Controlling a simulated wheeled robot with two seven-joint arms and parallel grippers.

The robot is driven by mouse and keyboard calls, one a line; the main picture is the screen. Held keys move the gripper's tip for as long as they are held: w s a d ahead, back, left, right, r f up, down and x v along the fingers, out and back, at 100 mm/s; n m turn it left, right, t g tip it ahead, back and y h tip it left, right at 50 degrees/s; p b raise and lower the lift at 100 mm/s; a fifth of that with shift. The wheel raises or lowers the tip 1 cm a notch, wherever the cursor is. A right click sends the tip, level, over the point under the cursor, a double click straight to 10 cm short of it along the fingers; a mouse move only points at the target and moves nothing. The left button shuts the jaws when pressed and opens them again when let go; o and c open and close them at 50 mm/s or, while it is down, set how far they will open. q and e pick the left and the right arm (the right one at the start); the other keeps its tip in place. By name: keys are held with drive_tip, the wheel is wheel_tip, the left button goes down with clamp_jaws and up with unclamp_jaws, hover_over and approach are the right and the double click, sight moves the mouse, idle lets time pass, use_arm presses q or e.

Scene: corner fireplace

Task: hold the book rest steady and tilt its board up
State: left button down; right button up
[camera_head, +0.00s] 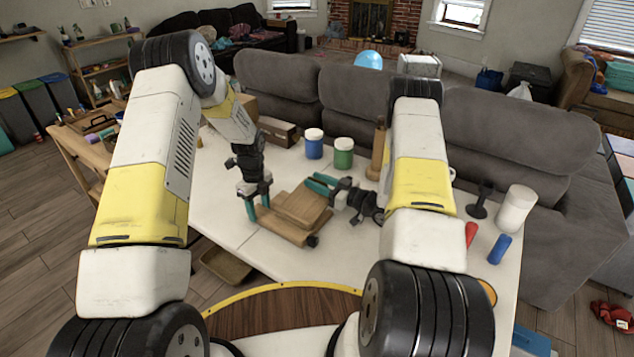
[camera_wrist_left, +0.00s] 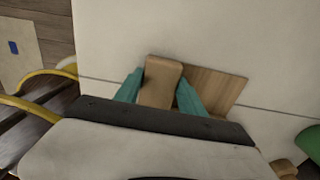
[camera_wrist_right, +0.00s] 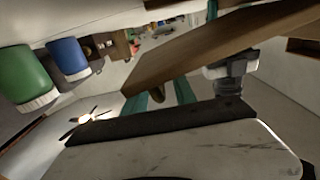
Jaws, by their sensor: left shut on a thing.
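The wooden book rest has a base bar (camera_head: 283,228) and a flat board (camera_head: 303,205) above it, near the table's front edge. My left gripper (camera_head: 256,203) points down and is shut on the left end of the base bar; in the left wrist view a wooden block (camera_wrist_left: 160,82) sits between its teal fingers. My right gripper (camera_head: 321,184) is at the board's far right edge with its fingers apart. In the right wrist view the board (camera_wrist_right: 205,52) crosses close in front of the fingers and hides part of them. I cannot tell whether they touch it.
A blue jar (camera_head: 313,147), a green jar (camera_head: 343,157) and a wooden cylinder (camera_head: 377,150) stand behind the book rest. A white roll (camera_head: 516,209), a black stand (camera_head: 480,203) and a blue cylinder (camera_head: 499,249) are at the right. The white table (camera_head: 222,205) is bare left of the book rest.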

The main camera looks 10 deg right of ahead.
clamp_jaws()
idle(1.4)
